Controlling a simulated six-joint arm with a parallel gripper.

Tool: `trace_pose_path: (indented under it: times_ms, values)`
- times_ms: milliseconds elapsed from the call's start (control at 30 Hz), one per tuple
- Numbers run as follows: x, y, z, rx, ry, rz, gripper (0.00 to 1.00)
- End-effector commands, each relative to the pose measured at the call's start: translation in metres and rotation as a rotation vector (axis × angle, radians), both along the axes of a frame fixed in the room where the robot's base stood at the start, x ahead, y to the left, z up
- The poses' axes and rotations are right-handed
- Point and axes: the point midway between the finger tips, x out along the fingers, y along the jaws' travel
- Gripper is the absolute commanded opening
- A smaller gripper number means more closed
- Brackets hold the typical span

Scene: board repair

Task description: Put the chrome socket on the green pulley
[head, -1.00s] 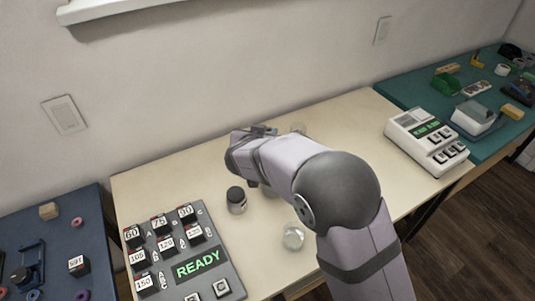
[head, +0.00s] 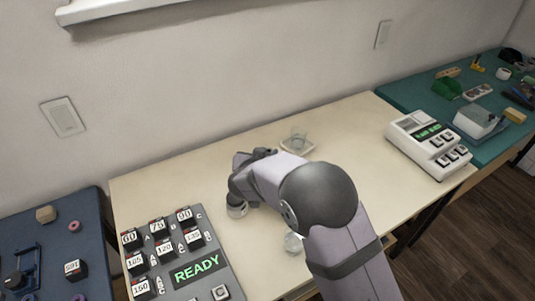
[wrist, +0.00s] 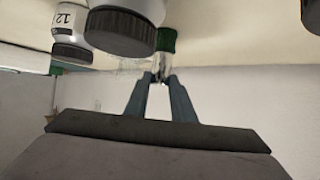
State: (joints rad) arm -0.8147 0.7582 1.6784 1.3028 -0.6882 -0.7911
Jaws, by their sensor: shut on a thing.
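My gripper (wrist: 161,76) is closed in the wrist view on a small shiny metal piece (wrist: 164,66), which looks like the chrome socket. A dark green, round-sided piece (wrist: 167,41) sits right beyond it. It may be the green pulley; I cannot tell whether the two touch. In the head view my own arm hides the fingertips and what they hold.
A black-lidded jar (wrist: 120,32) is close beside the fingers, with a labelled jar (wrist: 70,28) behind. Glassware stands at the back (head: 298,144) and front (head: 293,242). A label board (head: 185,250) is left, a white device (head: 430,143) right.

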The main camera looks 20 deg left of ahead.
Motion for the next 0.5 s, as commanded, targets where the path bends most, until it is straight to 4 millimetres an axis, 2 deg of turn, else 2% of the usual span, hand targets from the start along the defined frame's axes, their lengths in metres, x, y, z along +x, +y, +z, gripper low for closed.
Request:
trace_pose_path:
  times_ms: [267, 300, 333, 367, 500]
  values:
    - [0.0002, 0.0001, -0.003, 0.0, -0.001, 0.0, 0.0]
    - [0.0001, 0.0001, -0.0027, 0.0, -0.001, 0.0, 0.3]
    - [0.0002, 0.0001, -0.0026, 0.0, -0.001, 0.0, 0.37]
    - [0.0001, 0.0001, -0.0027, 0.0, -0.001, 0.0, 0.41]
    - [0.0001, 0.0001, -0.0027, 0.0, 0.0, 0.0, 0.41]
